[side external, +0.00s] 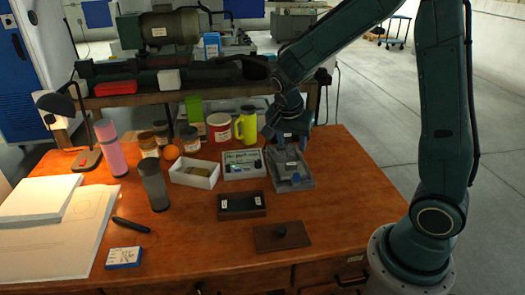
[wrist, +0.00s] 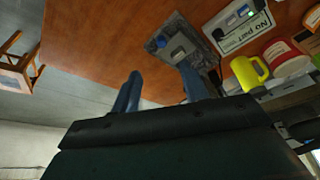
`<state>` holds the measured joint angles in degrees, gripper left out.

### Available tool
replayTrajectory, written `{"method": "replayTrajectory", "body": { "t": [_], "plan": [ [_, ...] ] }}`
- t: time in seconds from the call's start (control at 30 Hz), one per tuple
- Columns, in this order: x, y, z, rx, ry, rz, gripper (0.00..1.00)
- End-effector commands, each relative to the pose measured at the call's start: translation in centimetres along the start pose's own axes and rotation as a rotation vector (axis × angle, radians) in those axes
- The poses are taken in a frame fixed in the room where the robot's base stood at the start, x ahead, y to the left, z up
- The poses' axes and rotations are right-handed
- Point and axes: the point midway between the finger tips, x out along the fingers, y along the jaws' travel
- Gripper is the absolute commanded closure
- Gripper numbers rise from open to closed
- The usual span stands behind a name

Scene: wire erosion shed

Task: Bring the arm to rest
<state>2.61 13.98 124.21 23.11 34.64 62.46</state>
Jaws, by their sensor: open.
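My gripper (side external: 287,141) is above the right half of the wooden table (side external: 340,160), at the back edge of a grey metal fixture (side external: 293,184). In the wrist view my gripper (wrist: 162,84) has its two blue fingers spread apart with nothing between them. The grey fixture (wrist: 160,44) lies beyond the fingertips there, with a small block on it. The side view does not clearly show whether my gripper touches the fixture; the arm partly hides this area.
Left of the fixture are a labelled panel (side external: 241,171), a white box (side external: 194,181) and a yellow mug (side external: 246,124). The table's right side is clear.

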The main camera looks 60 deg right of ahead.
Motion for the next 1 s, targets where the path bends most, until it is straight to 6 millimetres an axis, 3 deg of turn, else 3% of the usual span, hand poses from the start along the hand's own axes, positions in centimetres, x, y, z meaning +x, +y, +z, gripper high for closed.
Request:
{"method": "replayTrajectory", "body": {
  "t": [0.1,0.5,1.0],
  "plan": [
    [-2.6,0.8,0.4,-0.099,-0.02,-0.053,0.56],
    [-9.7,4.8,2.5,-0.477,-0.048,-0.228,0.56],
    [-15.6,11.4,6.0,-0.974,0.026,-0.448,0.56]
  ]
}}
